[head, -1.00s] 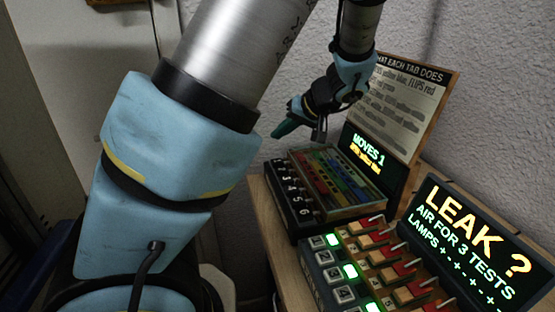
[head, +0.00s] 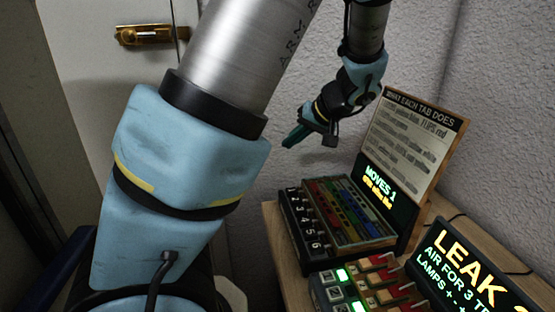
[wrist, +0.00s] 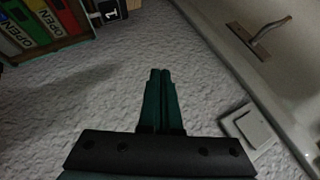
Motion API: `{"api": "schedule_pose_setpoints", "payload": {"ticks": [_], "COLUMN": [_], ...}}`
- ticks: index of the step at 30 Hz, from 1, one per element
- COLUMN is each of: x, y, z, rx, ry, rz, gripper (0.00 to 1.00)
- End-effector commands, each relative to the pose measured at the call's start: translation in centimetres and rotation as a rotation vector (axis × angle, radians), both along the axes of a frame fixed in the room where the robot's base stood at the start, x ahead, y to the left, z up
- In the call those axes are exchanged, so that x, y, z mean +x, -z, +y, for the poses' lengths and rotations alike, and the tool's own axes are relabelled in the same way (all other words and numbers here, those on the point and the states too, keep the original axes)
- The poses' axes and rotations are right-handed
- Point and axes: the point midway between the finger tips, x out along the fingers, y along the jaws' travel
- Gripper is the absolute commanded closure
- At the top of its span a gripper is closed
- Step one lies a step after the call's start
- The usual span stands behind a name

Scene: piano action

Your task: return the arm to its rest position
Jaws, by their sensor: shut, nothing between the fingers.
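My gripper (head: 294,137) is in the upper middle of the head view, held in the air above and to the left of the numbered box. In the wrist view its two green fingers (wrist: 159,100) lie side by side, shut and empty. The fingers touch nothing that I can see. My arm's large blue and silver links fill the left and middle of the head view.
A box with coloured tabs and numbered keys (head: 345,211) stands on a wooden bench. Behind it are a "MOVES 1" display (head: 378,185) and an instruction board (head: 408,145). A "LEAK" display (head: 470,268) is at lower right. A door handle (head: 150,35) and light switch (wrist: 249,130) also show.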

Motion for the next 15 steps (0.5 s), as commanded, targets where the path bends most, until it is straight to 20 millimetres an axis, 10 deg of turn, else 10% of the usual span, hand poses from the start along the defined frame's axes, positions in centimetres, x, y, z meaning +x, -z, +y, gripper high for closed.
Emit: {"api": "schedule_pose_setpoints", "payload": {"ticks": [15], "x": [-7.2], "y": [5.1], "z": [11.2], "rx": [-0.318], "ry": [-0.006], "rz": [0.417], "gripper": [1.0]}}
